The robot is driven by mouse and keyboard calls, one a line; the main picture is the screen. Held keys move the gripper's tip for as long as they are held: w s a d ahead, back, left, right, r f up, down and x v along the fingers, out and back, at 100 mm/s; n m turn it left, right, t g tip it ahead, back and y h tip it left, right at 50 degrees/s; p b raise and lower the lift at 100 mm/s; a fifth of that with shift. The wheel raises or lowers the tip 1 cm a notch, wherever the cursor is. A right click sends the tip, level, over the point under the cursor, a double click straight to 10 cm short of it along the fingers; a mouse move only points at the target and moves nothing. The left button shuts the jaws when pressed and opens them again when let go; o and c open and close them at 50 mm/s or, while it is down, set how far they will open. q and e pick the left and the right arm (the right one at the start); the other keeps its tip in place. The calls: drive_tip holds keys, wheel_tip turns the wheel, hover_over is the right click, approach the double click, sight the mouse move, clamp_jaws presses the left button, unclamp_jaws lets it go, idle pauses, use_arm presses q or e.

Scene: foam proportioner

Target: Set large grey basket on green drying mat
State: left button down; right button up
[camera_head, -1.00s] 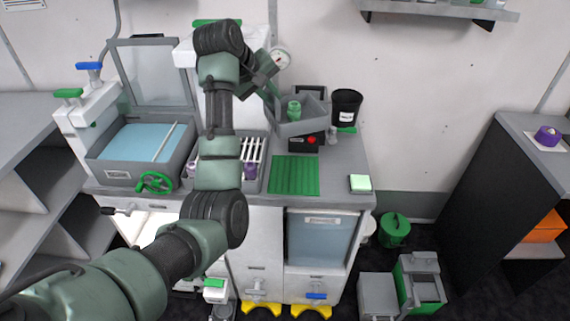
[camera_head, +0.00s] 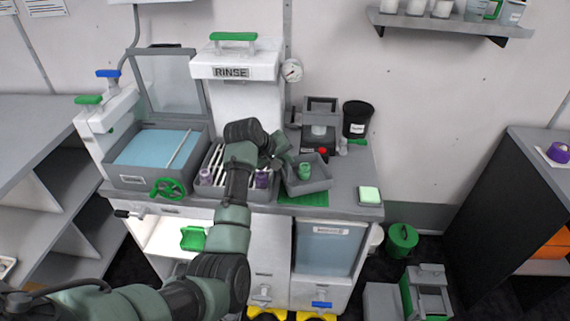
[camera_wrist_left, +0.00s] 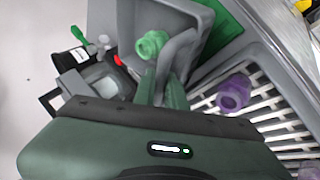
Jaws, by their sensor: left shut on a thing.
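The large grey basket (camera_head: 318,184) is over the green drying mat (camera_head: 303,199) in the head view, tilted, with a green bottle-like item (camera_head: 304,170) inside. The basket hides most of the mat; a strip shows along the front. My left gripper (camera_head: 281,165) is shut on the basket's left side. In the left wrist view its fingers (camera_wrist_left: 162,92) meet the wall of the basket (camera_wrist_left: 196,42), with the green item (camera_wrist_left: 152,44) inside. I cannot tell whether the basket touches the mat. My right gripper is not in view.
A slatted rack (camera_head: 214,172) with purple items stands left of the basket. A black canister (camera_head: 357,118) and a grey device with a red button (camera_head: 319,138) stand behind. A pale green block (camera_head: 369,195) lies at the right. The counter between is clear.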

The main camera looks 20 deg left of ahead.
use_arm(q)
wheel_tip(320, 180, down, 2)
drive_tip(key=shift+f, duration=0.1)
drive_tip(key=c, duration=1.5)
unclamp_jaws()
drive_tip(key=shift+o, duration=0.2)
drive_tip(key=v, duration=1.2)
drive_tip(key=shift+b, duration=0.4)
